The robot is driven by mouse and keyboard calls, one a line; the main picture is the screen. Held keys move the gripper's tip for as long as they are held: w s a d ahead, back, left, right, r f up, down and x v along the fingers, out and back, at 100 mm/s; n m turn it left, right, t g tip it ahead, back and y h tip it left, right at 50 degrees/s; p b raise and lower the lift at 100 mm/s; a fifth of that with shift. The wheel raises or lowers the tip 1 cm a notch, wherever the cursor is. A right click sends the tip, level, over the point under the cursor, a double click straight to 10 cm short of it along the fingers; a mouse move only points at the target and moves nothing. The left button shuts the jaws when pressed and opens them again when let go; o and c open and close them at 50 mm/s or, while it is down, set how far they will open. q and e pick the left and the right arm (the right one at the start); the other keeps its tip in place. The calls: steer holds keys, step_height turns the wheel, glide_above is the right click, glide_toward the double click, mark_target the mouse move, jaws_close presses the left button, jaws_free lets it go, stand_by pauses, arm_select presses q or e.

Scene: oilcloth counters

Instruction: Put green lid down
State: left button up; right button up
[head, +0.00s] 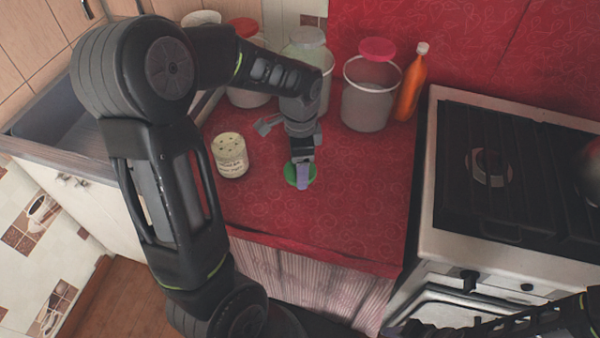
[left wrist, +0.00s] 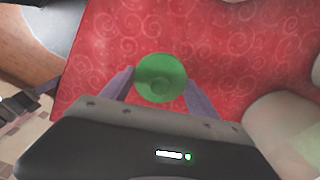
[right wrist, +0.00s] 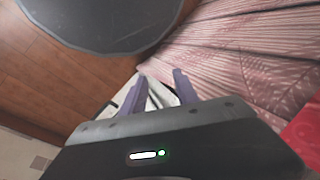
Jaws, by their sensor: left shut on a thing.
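The green lid (head: 290,174) is round and shows over the red oilcloth counter, partly hidden by my left gripper (head: 303,178). In the left wrist view the lid (left wrist: 160,68) sits between the two purple fingers of my left gripper (left wrist: 158,82), which is shut on it. I cannot tell whether the lid touches the cloth. My right gripper (right wrist: 160,76) shows in the right wrist view, its fingers a little apart with nothing between them, facing the pleated curtain and wooden floor.
A jar with a perforated top (head: 231,156) stands left of the lid. A stove (head: 510,180) stands right. The red counter (head: 360,200) is clear in front.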

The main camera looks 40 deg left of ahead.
arm_select(q)
steer(key=shift+f, duration=1.75)
steer(key=shift+f, duration=0.1)
steer(key=shift+f, duration=0.15)
steer(key=o, duration=1.3)
step_height(320, 180, up, 12)
steer(key=shift+r, duration=0.25)
